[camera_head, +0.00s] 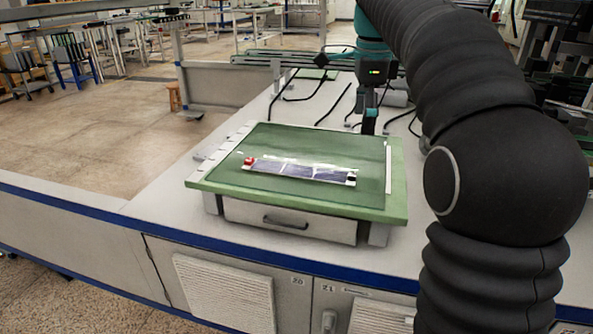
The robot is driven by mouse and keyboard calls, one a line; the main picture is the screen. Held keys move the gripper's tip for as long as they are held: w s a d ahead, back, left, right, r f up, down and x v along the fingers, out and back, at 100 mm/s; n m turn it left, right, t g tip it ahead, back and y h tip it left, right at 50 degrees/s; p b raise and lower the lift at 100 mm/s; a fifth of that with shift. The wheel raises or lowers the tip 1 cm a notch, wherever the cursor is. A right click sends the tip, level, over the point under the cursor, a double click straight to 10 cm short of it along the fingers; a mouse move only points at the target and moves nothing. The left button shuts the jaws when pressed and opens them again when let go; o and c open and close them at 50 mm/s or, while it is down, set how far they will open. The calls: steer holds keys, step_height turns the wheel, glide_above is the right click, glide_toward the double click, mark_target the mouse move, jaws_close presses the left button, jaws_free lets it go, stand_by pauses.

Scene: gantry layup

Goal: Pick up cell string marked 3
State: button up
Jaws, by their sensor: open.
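A cell string (300,171), a flat strip of dark blue cells on a pale backing, lies on the green-topped board (240,184). It has a red piece at its left end and a small black piece at its right end. No number is readable on it at this size. My gripper (368,128) points down near the back right part of the board, beyond and to the right of the strip and apart from it. It is open, and nothing shows in it. Its fingertips are small and dark here.
The board rests on a grey worktop (160,196) with a blue front edge, above a handled drawer (290,221). Dark cables (333,103) lie on the worktop behind it. My black-sleeved arm hides the right side. Open floor is on the left.

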steer(key=w+m, duration=0.2)
steer(key=w, duration=0.1)
steer(key=b, duration=0.3)
glide_above(352, 174)
steer(key=shift+m+g, duration=0.3)
step_height(352, 174, down, 9)
steer(key=shift+d+f, duration=0.1)
steer(key=shift+d, duration=0.05)
steer(key=shift+f+b, duration=1.15)
steer(key=shift+f, duration=1.45)
jaws_close()
